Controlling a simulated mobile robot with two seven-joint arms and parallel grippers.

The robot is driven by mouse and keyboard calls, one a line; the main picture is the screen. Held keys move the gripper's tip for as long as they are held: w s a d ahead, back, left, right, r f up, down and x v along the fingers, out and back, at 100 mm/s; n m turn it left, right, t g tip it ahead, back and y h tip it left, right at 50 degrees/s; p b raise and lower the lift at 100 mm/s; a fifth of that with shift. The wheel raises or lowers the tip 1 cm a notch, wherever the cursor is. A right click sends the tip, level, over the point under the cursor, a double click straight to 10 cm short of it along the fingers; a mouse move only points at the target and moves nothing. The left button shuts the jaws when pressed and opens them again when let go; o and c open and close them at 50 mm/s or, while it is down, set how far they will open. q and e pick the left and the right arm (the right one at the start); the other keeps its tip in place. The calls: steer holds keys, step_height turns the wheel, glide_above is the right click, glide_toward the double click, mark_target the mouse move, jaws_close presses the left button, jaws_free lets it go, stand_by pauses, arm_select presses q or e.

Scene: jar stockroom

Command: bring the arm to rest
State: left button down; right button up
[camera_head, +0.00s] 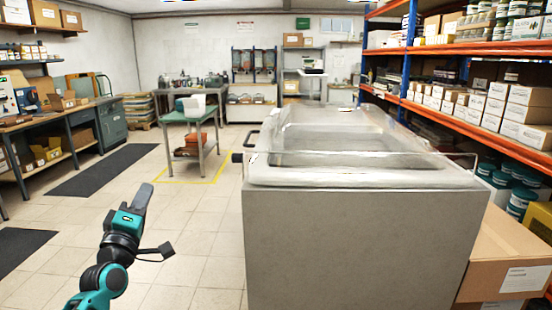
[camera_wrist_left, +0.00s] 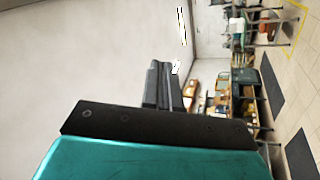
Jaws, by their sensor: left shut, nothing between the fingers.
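My left arm comes up from the bottom left of the head view. Its gripper (camera_head: 142,197) is held up over the tiled floor, left of the steel sink unit and apart from it. The fingers point up and are together with nothing between them. In the left wrist view the closed dark fingers (camera_wrist_left: 164,86) show against a pale wall, and the room appears turned on its side. My right gripper is in neither view.
A steel sink unit (camera_head: 365,245) stands close ahead on the right. A shelf rack (camera_head: 480,48) with boxes and jars lines the right wall, with a cardboard box (camera_head: 508,255) below. A workbench (camera_head: 62,125) is at left. The floor (camera_head: 195,230) around my left arm is clear.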

arm_select(q)
steer(key=a+r+m, duration=0.2)
steer(key=a+m, duration=0.1)
steer(key=a, duration=0.6)
steer(key=s+d+f+m+g+h, duration=0.1)
steer(key=s+d+f+m+g, duration=0.2)
steer(key=f, duration=0.4)
steer(key=s+d+f+m+g, duration=0.1)
steer(key=s+f+m, duration=0.2)
steer(key=s+f, duration=0.3)
steer(key=s+d+f+m+g+h, duration=0.1)
steer(key=s+d+f+m+g, duration=0.15)
steer(key=f, duration=0.55)
steer(key=s+d+f+m+g, duration=0.2)
steer(key=s+f+m+g, duration=0.15)
steer(key=s+f, duration=0.55)
steer(key=s+d+f+m+g, duration=0.15)
steer(key=s+f+m, duration=0.35)
steer(key=s, duration=0.7)
steer(key=d+n, duration=0.4)
steer(key=d, duration=0.6)
steer(key=shift+n+y, duration=0.4)
steer(key=shift+a, duration=0.15)
